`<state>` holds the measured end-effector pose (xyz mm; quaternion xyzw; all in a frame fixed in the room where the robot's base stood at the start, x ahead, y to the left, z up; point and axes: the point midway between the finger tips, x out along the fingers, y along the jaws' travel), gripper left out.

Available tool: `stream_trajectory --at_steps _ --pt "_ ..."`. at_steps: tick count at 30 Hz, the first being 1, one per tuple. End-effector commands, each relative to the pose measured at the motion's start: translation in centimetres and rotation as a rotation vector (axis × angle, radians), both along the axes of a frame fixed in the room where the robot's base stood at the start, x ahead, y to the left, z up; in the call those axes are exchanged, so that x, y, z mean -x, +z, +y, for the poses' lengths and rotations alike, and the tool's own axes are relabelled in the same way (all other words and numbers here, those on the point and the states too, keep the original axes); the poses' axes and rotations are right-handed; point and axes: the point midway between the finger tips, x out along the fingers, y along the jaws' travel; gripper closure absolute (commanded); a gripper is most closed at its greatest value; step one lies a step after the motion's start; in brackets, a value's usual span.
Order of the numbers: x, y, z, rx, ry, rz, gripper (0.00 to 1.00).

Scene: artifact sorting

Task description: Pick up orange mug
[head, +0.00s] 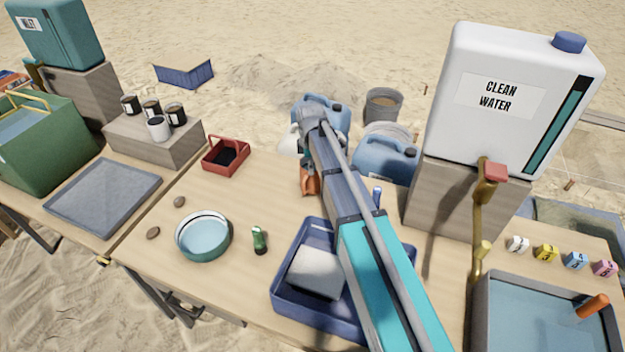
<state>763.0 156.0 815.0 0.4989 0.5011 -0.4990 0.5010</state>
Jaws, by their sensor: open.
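An orange object (309,182), which looks like the orange mug, stands near the back edge of the wooden table, left of my arm. My arm hides part of it. My gripper (305,165) hangs down from the wrist just above or at the mug. It is open, but its fingertips are small and hard to make out. I cannot tell whether they touch the mug.
A blue tray (283,307) with a grey block lies under my arm. A teal bowl (203,237), a green bottle (259,240) and a red caddy (226,156) stand left. The clean water tank (500,135) and basin (540,345) are right.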

Motion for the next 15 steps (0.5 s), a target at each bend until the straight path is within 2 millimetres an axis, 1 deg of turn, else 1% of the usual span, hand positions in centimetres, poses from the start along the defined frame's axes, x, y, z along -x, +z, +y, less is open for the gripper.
stream_trajectory --at_steps 7,15 --pt "0.2 -0.9 0.0 0.0 0.0 0.0 0.55" --pt "0.5 -3.0 0.0 0.0 0.0 0.0 0.55"
